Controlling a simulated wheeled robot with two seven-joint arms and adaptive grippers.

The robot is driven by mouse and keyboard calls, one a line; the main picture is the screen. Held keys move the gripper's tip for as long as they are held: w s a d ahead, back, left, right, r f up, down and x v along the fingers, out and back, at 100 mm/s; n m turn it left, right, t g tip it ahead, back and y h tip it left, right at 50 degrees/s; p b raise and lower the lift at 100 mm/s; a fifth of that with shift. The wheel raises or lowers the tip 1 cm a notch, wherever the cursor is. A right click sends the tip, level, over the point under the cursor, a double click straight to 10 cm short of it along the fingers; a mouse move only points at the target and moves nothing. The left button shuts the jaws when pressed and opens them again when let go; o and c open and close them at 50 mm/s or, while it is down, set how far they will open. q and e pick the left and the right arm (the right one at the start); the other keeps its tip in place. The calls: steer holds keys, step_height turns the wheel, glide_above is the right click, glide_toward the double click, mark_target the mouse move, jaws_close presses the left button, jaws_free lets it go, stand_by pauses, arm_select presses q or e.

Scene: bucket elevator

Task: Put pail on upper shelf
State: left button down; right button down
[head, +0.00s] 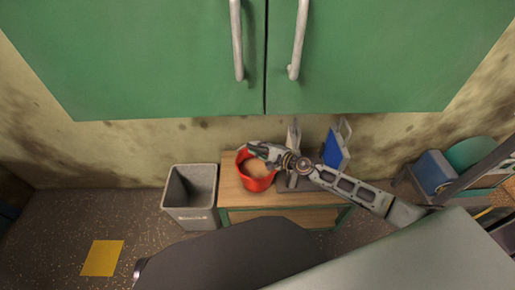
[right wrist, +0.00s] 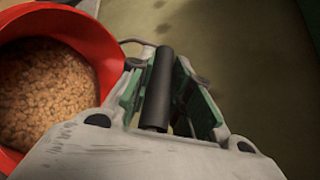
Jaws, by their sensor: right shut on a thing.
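The red pail (head: 257,183) is at the left part of the wooden top (head: 229,198) of a low two-level shelf unit. I cannot tell whether it rests on the board or hangs just above it. In the right wrist view the pail (right wrist: 88,35) shows at the left, filled with brown pellets (right wrist: 42,95). My right gripper (head: 253,150) reaches over the pail's rim from the right. Its green-padded fingers are shut around a black cylindrical grip (right wrist: 158,85), which appears to be the pail's handle. My left gripper is out of view.
Green cabinet doors (head: 140,60) with metal handles hang above, closed. A grey bin (head: 190,215) stands left of the shelf unit. A blue-fronted object (head: 333,150) stands at the unit's right end. A lower wooden board (head: 290,220) shows at the front. Blue and green containers (head: 432,172) are far right.

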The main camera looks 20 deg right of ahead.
steer(key=shift+w+r, duration=0.1)
steer(key=shift+r, duration=0.05)
steer(key=c, duration=1.3)
jaws_free()
steer(key=shift+f, duration=0.2)
steer(key=shift+s, duration=0.2)
